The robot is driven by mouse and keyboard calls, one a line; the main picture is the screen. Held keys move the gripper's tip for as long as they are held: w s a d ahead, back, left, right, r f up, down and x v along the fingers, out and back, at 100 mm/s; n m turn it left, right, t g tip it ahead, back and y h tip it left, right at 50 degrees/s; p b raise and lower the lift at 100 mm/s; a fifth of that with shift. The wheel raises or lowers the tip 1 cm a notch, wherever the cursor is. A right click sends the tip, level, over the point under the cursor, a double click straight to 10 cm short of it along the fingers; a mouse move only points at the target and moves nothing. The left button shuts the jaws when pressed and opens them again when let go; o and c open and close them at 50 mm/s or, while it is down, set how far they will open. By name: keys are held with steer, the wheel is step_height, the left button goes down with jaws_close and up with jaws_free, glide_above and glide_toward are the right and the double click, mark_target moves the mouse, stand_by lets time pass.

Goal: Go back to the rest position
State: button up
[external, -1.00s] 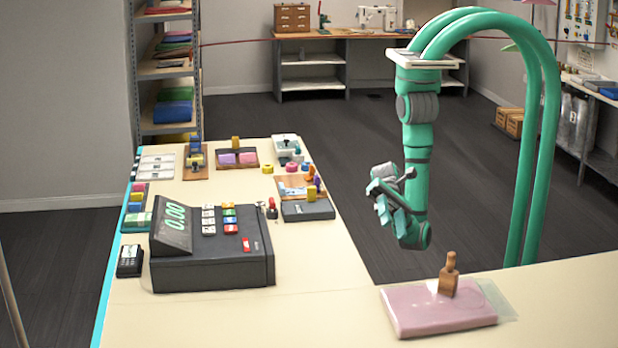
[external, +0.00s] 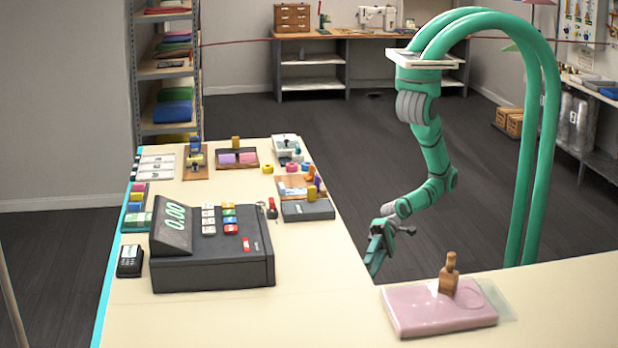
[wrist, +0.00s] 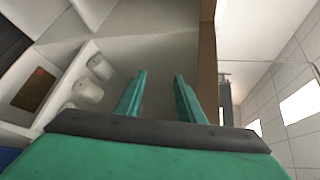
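My green arm hangs from the arched green frame in the external view, with its elbow bent and the forearm slanting down to the left. My gripper (external: 376,250) hangs beside the table's inner edge, above the dark floor and clear of the tabletop. In the wrist view my gripper (wrist: 160,92) shows two teal fingers with a gap between them and nothing held.
A cash register (external: 212,252) stands on the table left of my gripper. A pink folded pad (external: 435,312) with a wooden-handled tool (external: 448,275) lies in front, to the right. Small trays and coloured blocks line the far table. The floor behind is open.

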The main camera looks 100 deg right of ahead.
steer(key=s+d+f+n+h, duration=0.4)
steer(key=s+d+f, duration=0.25)
steer(key=f, duration=0.25)
steer(key=s+d+f+n+h, duration=0.35)
steer(key=s+d+f, duration=0.25)
steer(key=s+f, duration=0.25)
steer(key=w+d+r+t+h, duration=0.2)
steer(key=w+d+r, duration=0.3)
steer(key=d+r, duration=0.3)
steer(key=w+d+r+n+t+h, duration=0.1)
steer(key=w+d+r+t+h, duration=0.2)
steer(key=r, duration=1)
steer(key=w+d+t, duration=0.2)
steer(key=d, duration=0.3)
steer(key=shift+r, duration=0.25)
steer(key=shift+w+n, duration=0.1)
steer(key=shift+n, duration=0.15)
